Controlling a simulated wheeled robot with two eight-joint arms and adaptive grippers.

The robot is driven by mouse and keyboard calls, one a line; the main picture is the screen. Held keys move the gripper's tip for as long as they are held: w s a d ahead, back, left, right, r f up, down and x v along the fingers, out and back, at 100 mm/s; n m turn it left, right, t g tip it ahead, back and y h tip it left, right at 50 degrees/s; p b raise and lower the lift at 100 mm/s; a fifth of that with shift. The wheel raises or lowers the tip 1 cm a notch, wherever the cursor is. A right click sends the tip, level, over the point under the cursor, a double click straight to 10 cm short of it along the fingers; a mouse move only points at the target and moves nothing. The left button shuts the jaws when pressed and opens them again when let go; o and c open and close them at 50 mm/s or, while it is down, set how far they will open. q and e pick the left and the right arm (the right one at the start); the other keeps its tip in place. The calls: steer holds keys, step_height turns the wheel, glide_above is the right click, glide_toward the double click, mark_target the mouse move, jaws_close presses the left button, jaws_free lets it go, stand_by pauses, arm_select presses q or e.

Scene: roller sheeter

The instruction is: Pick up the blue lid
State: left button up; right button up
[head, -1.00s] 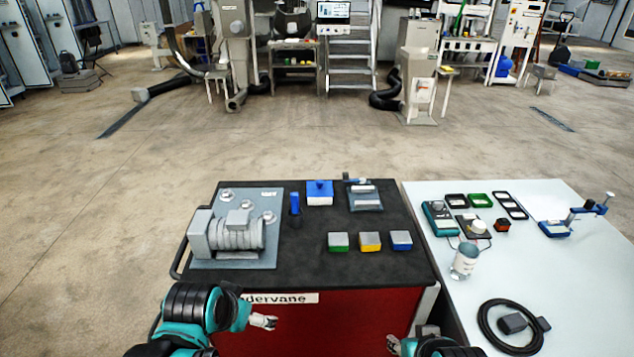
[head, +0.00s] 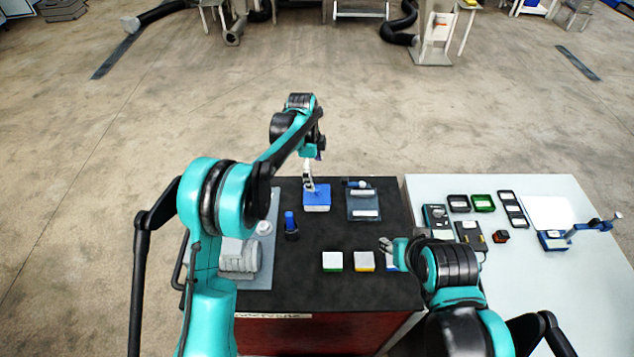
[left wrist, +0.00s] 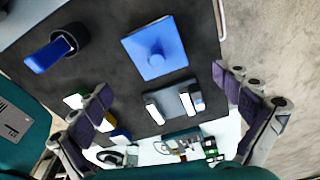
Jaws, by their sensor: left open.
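The blue lid (head: 319,190) sits on a small white box near the back middle of the black cart top. In the left wrist view the blue lid (left wrist: 150,40) shows from above, square with a round knob. My left gripper (head: 309,184) is just above the lid and partly overlaps it in the head view. In the left wrist view its fingers (left wrist: 162,84) are spread wide with nothing between them. My right gripper (head: 385,243) is over the cart's right side, by the small blue-based block; its jaws are too small to read.
A blue-handled item in a dark holder (head: 290,226) stands left of the lid. A grey-blue tray (head: 363,205) lies to its right. Green and yellow blocks (head: 333,262) are nearer the front. A grey machine (head: 238,257) is at left, and a white table (head: 560,290) at right.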

mark_target(317, 189)
arm_select(q)
steer(key=f, duration=0.7)
steer(key=shift+s+d+f+b, duration=0.3)
steer(key=shift+s+d+b, duration=0.05)
steer(key=shift+d+b, duration=0.05)
steer(key=shift+s, duration=0.1)
jaws_close()
